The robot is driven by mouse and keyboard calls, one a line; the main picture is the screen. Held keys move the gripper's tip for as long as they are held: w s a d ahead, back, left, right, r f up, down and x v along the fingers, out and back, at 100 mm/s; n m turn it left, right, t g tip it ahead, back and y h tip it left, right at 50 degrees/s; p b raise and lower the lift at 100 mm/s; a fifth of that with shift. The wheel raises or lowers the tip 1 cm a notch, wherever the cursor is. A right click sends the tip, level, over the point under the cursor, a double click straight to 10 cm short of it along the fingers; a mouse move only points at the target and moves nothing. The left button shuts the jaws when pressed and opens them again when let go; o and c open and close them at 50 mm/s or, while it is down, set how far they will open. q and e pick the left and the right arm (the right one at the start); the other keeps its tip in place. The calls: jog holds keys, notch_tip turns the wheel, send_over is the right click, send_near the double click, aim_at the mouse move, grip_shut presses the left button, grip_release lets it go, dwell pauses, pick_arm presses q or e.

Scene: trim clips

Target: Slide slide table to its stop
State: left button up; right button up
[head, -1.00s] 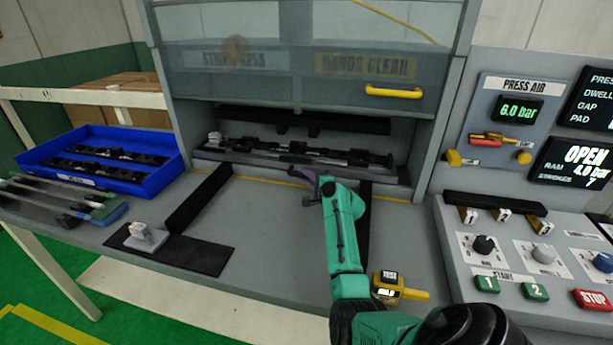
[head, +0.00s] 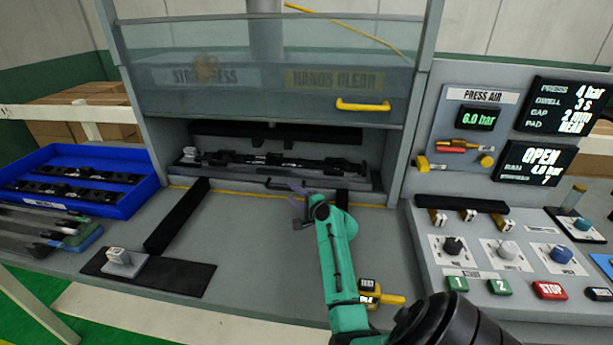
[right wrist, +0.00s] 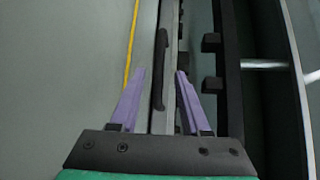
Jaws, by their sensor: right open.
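The slide table (head: 352,183) is a grey plate at the back of the press opening, carrying a long black trim part (head: 290,163). Black rails (head: 180,215) run forward from it on the bench. A thin black bar handle (head: 275,184) is on its front edge. My right gripper (head: 299,190), with purple fingers, is open at the front edge, near the handle. In the right wrist view the handle (right wrist: 161,55) appears between the open fingertips; I cannot tell whether they touch it. My left gripper is not in view.
A clear guard (head: 250,85) with a yellow handle (head: 362,105) hangs raised above the opening. A blue tray (head: 120,205) of black parts is at left. A black mat with a grey block (head: 122,260) lies in front. A control panel (head: 490,255) is at right.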

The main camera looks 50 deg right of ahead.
jog(key=p+v, duration=0.2)
jog(key=v, duration=0.5)
jog(key=shift+s+r, duration=0.1)
jog(key=shift+s, duration=0.2)
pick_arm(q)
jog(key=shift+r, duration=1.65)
pick_arm(e)
jog(key=shift+s+a, duration=0.1)
jog(key=shift+s, duration=0.4)
